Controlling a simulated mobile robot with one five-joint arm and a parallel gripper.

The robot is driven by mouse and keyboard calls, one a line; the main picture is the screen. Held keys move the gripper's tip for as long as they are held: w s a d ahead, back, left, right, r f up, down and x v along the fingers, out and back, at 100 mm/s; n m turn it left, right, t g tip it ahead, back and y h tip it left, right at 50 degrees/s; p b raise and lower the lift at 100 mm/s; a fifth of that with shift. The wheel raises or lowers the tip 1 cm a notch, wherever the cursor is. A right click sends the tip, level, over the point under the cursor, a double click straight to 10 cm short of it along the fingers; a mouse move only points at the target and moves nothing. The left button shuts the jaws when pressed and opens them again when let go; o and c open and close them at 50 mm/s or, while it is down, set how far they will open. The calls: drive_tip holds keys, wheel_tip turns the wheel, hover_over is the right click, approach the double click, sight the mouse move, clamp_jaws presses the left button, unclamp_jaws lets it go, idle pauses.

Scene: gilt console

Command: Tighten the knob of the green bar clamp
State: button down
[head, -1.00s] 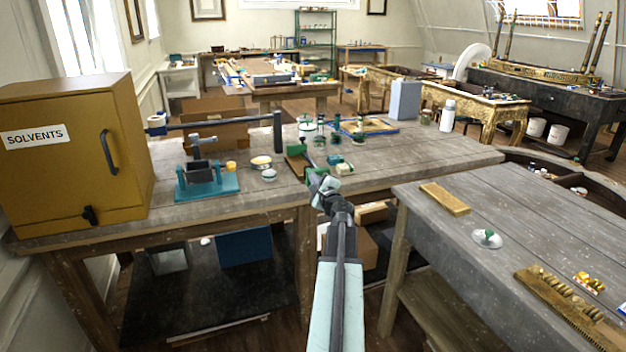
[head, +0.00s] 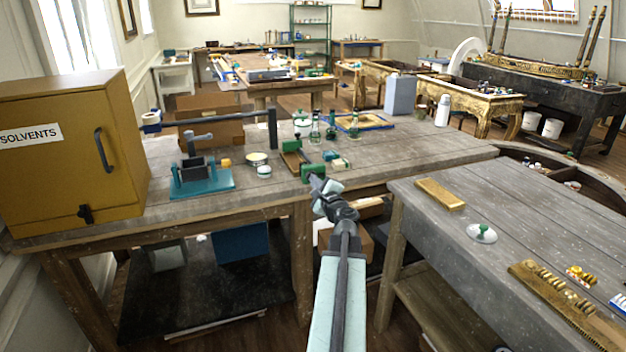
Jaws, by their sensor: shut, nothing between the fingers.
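The green bar clamp lies near the front edge of the wooden bench, with one green end block (head: 290,146) farther back and another green block (head: 313,171) nearer me. A brown piece (head: 293,161) shows between these blocks. My gripper (head: 316,181) is at the near end of the clamp, shut with nothing held. It overlaps the near block in the picture, and I cannot tell whether it touches. The clamp's knob is not clearly seen; my gripper may cover it.
A teal vise-like tool (head: 200,178) and small tins (head: 257,159) stand left of the clamp. Green bottles (head: 331,127) stand behind it, and a cream block (head: 341,163) lies to its right. The yellow solvents cabinet (head: 66,150) stands far left. A grey table (head: 500,235) is at right.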

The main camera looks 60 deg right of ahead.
drive_tip(key=w+d+f+b, duration=0.1)
drive_tip(key=w, duration=0.1)
drive_tip(key=w+f+b, duration=0.1)
drive_tip(key=w+d+f+b, duration=0.1)
drive_tip(key=w, duration=0.1)
drive_tip(key=shift+w+d, duration=0.3)
drive_tip(key=shift+w, duration=0.05)
idle(0.5)
drive_tip(key=shift+s+d, duration=0.15)
idle(0.6)
